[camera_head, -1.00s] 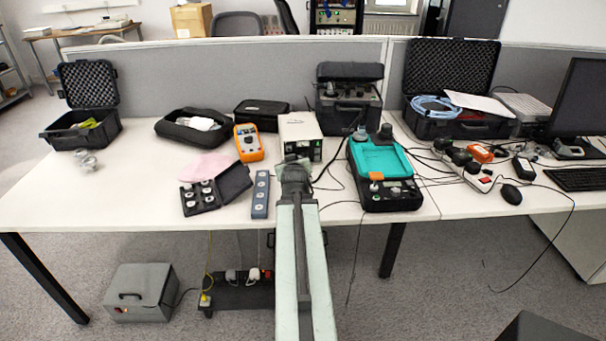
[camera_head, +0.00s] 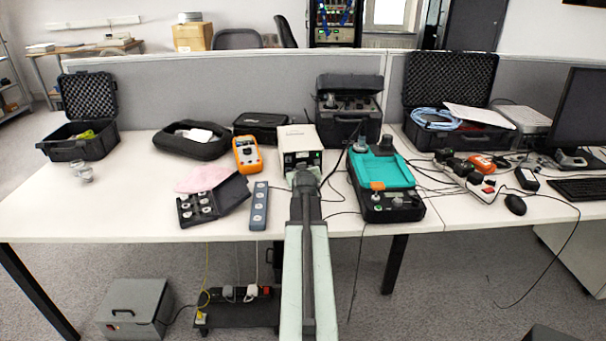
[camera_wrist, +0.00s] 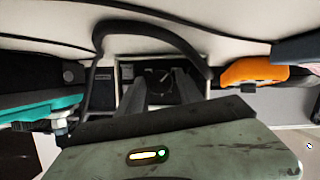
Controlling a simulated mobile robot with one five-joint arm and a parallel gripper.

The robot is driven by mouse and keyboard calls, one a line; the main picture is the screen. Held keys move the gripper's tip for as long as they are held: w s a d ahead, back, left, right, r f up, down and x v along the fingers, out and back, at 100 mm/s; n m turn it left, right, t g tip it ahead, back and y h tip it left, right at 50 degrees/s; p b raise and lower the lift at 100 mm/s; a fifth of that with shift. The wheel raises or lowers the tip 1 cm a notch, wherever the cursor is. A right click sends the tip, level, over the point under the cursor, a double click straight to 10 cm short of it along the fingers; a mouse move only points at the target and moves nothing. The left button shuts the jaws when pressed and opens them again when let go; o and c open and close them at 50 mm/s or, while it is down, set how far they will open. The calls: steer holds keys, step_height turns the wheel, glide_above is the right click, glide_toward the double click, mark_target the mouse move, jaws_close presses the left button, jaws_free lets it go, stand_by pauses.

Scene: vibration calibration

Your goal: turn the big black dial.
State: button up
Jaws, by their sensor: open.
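The big black dial (camera_wrist: 166,74) appears to be the dark round knob with a pale mark on the front panel of the white box (camera_head: 298,138). In the wrist view it shows between the ends of my open fingers, partly hidden by the dark gripper parts. My gripper (camera_wrist: 160,84) points at this panel; I cannot tell whether the fingers touch the dial. In the head view my gripper (camera_head: 304,180) is just in front of the white box, and hides the lower part of its panel.
A teal-topped device (camera_head: 380,168) stands close on the right. An orange multimeter (camera_head: 247,154) stands to the left, with a grey strip (camera_head: 259,206) and an open black case (camera_head: 212,200) nearer the front edge.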

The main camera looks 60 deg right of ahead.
jaws_close()
steer(key=shift+s+m+t+y, duration=0.15)
steer(key=shift+m+t+y, duration=0.45)
steer(key=shift+m, duration=0.5)
steer(key=m+t+y, duration=0.1)
steer(key=m, duration=0.1)
steer(key=shift+d+m+t, duration=0.1)
steer(key=shift+m+t, duration=0.2)
steer(key=m+t+y+b, duration=0.1)
steer(key=m+b, duration=0.1)
steer(key=shift+s+f+m+t, duration=0.1)
steer(key=shift+f+m+t, duration=0.05)
steer(key=shift+m+t, duration=0.25)
steer(key=shift+m+t+b, duration=0.4)
steer(key=shift+m+b, duration=0.15)
steer(key=shift+m, duration=0.25)
steer(key=shift+y, duration=0.3)
